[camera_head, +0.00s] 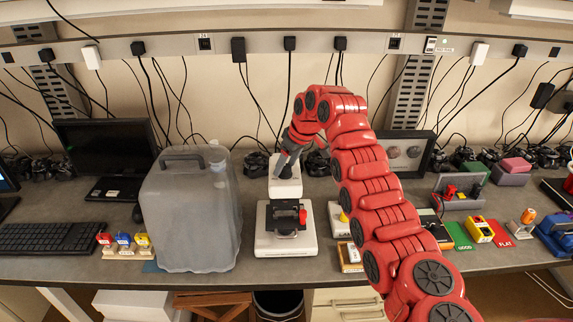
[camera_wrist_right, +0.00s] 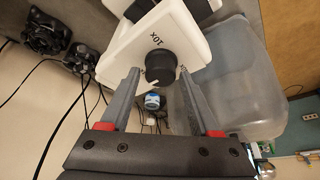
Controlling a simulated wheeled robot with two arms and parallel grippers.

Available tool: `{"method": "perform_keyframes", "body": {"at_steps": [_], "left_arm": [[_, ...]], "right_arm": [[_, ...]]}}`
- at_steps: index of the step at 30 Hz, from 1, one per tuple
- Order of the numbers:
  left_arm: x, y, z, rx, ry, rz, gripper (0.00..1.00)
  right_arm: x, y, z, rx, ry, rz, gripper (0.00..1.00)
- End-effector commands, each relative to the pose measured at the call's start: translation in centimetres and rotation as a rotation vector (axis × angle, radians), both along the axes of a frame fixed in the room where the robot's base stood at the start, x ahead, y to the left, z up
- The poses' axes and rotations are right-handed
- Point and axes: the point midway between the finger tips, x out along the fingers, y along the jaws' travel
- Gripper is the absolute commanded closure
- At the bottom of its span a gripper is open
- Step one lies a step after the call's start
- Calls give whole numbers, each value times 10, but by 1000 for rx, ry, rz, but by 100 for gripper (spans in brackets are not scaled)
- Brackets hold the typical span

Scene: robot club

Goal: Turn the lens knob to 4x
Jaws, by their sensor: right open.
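The white microscope has its base (camera_head: 285,246) on the bench, with a dark stage and a red knob at its side. Its white upper body (camera_head: 286,188) is partly hidden by my right gripper (camera_head: 284,158). In the right wrist view, the black lens knob (camera_wrist_right: 160,67) sits on a white face beside an upside-down 10X label (camera_wrist_right: 164,41). A white mark shows at the knob's lower edge in that view. The right gripper (camera_wrist_right: 159,76) is open, with one finger on each side of the knob and a gap to it. No 4x label is visible. My left gripper is out of view.
Three coloured padlock-like items (camera_head: 124,243) and a keyboard (camera_head: 50,238) are further left. Boxes and a vise-like fixture (camera_head: 459,190) crowd the right side. Cables (camera_head: 255,100) hang behind.

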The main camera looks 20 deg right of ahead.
Motion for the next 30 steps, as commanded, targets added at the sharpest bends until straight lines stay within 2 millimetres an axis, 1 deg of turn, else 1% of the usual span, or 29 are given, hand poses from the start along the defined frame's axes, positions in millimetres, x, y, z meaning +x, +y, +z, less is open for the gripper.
{"method": "perform_keyframes", "body": {"at_steps": [1, 2, 10, 14, 17, 20, 21, 25, 27, 29, 30], "left_arm": [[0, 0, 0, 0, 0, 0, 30], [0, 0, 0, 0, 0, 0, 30], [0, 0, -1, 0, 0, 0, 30], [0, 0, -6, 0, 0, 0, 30], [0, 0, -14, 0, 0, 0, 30], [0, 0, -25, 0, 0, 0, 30], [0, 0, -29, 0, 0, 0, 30], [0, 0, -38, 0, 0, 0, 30], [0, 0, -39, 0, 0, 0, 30], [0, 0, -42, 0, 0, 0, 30], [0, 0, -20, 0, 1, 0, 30]], "right_arm": [[0, 0, 0, 0, 1, 0, 27], [0, 0, 0, 1, 2, -1, 24], [-1, 0, -1, 0, 2, -1, 24], [-3, -1, 6, 0, 0, -1, 24], [-7, -5, 21, -2, -5, -1, 24], [-15, -10, 42, -3, -6, -2, 24], [-20, -11, 52, -3, -6, 0, 24], [-31, -17, 81, -2, -3, 0, 24], [-35, -20, 98, -2, -3, -2, 24], [-40, -22, 110, 0, -4, 0, 24], [-43, -28, 128, -2, -1, -7, 24]]}}
